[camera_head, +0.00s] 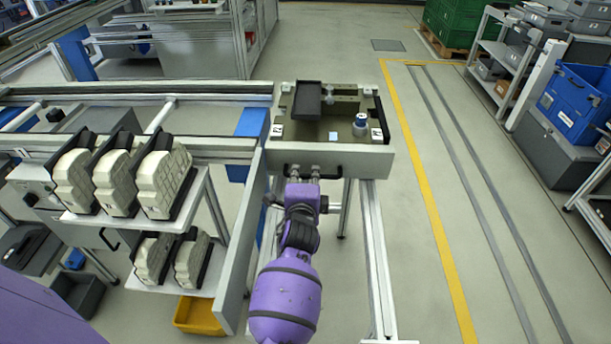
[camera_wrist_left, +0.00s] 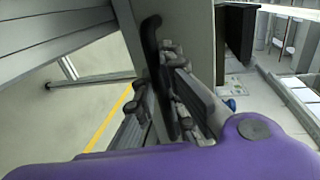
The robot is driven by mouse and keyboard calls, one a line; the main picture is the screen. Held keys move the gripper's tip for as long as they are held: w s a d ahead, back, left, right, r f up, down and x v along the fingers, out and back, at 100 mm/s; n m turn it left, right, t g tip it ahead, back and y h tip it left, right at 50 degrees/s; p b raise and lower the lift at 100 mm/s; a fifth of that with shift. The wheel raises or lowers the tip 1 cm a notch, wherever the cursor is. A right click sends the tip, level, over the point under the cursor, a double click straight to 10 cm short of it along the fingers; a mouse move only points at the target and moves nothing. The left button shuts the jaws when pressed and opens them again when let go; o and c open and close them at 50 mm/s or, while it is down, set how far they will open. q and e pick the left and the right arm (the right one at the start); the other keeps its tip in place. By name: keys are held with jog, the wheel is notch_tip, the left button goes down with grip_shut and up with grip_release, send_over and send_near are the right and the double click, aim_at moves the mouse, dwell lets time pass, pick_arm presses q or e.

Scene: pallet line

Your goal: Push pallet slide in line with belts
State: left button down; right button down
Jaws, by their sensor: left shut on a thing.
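The pallet slide (camera_head: 355,159) is a grey-fronted carriage at the right end of the belts in the head view. Its front face has a black handle (camera_head: 284,170), which also shows upright in the left wrist view (camera_wrist_left: 150,45). My left gripper (camera_head: 302,173) is shut on the handle; its fingers (camera_wrist_left: 180,95) partly hide the grip. A pallet (camera_head: 345,130) with a dark block and a blue-white cylinder lies on the slide. The belts' front rail (camera_head: 225,145) and rear rail (camera_head: 220,88) run in from the left. The slide's front face sits somewhat nearer me than the front rail. My right gripper is not in view.
A tall grey panel (camera_head: 240,255) stands left of my left arm. Shelves with several cream parts (camera_head: 162,180) are further left. A slide rail (camera_head: 374,265) runs towards me on the right. The floor (camera_head: 400,220) beyond it is clear up to a yellow line.

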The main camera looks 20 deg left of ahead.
pick_arm(q)
jog(key=shift+w+a+r, duration=0.1)
jog(key=shift+w, duration=0.35)
jog(key=c, duration=1.8)
grip_release()
jog(key=shift+w, duration=0.1)
jog(key=shift+v, duration=3.8)
